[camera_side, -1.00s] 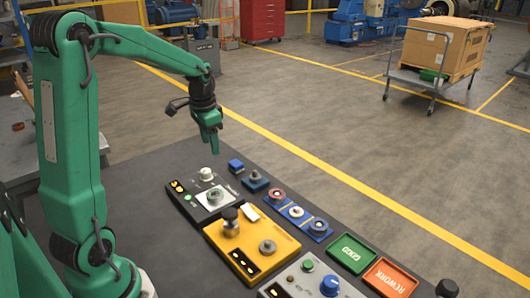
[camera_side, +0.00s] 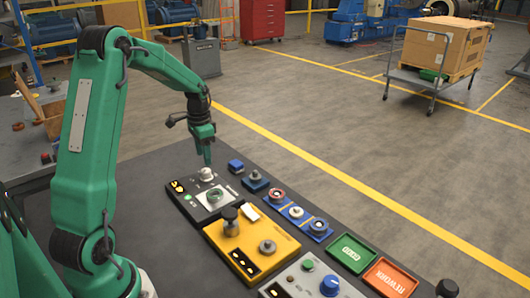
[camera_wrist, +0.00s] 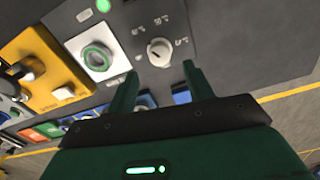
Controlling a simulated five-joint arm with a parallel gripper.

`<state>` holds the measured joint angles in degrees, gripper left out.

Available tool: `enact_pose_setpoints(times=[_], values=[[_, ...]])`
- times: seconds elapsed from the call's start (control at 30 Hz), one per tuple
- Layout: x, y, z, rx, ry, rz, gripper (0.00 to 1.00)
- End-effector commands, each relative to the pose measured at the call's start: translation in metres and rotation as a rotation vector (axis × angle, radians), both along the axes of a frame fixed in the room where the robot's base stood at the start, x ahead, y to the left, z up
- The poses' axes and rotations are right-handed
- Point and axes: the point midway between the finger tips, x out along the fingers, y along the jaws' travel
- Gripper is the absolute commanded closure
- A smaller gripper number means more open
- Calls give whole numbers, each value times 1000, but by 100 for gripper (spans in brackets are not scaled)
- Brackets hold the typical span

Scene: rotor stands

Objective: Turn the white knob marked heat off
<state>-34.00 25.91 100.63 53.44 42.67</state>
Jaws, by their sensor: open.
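The white knob (camera_side: 206,174) sits on the dark grey panel (camera_side: 187,206) at that panel's far end in the side view. In the wrist view the white knob (camera_wrist: 160,51) shows from above, with small markings around it that I cannot read. My gripper (camera_side: 208,162) is just above the knob, pointing down. In the wrist view my gripper (camera_wrist: 160,70) is open, its two green fingers apart, with the knob showing between and slightly beyond their tips. They look clear of it.
A green ringed button (camera_side: 215,195) and a lit green lamp (camera_wrist: 103,5) share the panel. A yellow unit (camera_side: 257,232) stands nearer. A small blue block (camera_side: 235,166) and a blue rotor stand (camera_side: 255,181) are to the right. Bare bench lies beyond the knob.

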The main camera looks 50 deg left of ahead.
Motion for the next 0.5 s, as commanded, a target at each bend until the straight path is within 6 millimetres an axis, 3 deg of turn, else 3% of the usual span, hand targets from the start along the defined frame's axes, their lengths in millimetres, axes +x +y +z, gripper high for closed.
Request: enact_pose_setpoints(times=[0.5], values=[[0,0,-56,-1,1,0,48]])
